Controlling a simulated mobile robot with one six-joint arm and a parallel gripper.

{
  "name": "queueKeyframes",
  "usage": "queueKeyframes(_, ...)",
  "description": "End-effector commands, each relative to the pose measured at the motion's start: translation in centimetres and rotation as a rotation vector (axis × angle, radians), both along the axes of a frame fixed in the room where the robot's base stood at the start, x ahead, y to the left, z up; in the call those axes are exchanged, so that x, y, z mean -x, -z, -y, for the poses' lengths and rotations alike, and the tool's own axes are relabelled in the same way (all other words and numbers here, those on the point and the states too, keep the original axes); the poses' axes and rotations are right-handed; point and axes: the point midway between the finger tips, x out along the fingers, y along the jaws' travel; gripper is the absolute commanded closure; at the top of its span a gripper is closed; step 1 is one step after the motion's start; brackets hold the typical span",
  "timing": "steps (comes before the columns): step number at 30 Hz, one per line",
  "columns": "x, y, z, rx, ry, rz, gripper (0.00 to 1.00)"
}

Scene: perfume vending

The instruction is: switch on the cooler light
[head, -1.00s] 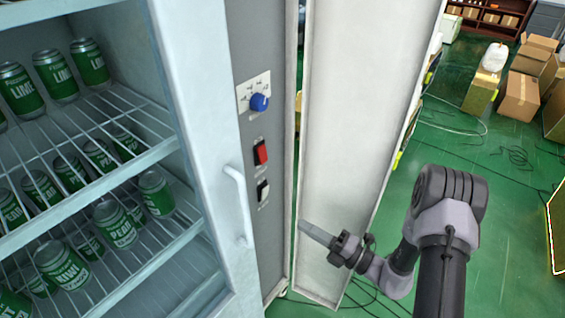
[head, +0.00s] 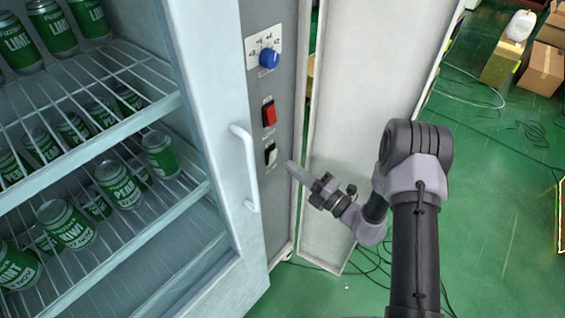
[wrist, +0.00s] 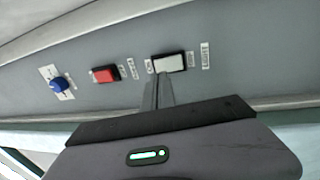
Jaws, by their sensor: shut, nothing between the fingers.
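The cooler's grey control panel (head: 262,110) carries a white rocker switch (head: 271,154) below a red switch (head: 269,112) and a blue knob (head: 268,57). In the wrist view the white switch (wrist: 170,62) has the label LIGHT (wrist: 205,55) beside it. My gripper (head: 291,166) is shut and empty, its tips pointing at the panel, just right of and slightly below the white switch in the head view. In the wrist view my fingertips (wrist: 157,80) overlap the lower left edge of that switch. I cannot tell whether they touch it.
The cooler's glass door with a white handle (head: 245,165) is left of the panel, with green cans (head: 120,185) on wire shelves behind it. An open white panel door (head: 355,120) stands right of the controls, behind my gripper. Cables lie on the green floor (head: 480,220).

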Motion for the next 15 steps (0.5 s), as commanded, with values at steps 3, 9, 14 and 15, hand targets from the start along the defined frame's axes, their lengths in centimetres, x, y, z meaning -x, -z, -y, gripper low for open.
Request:
queueKeyframes(3,-1.3,-0.2,-1.8,0.001,-0.003,0.003,1.0)
queueKeyframes(9,-2.6,-0.7,-3.4,0.001,-0.001,0.001,1.0)
queueKeyframes(14,-2.8,-0.8,-3.6,0.0,0.0,0.0,1.0)
queueKeyframes(15,-2.8,-0.9,-3.6,0.0,0.0,0.0,1.0)
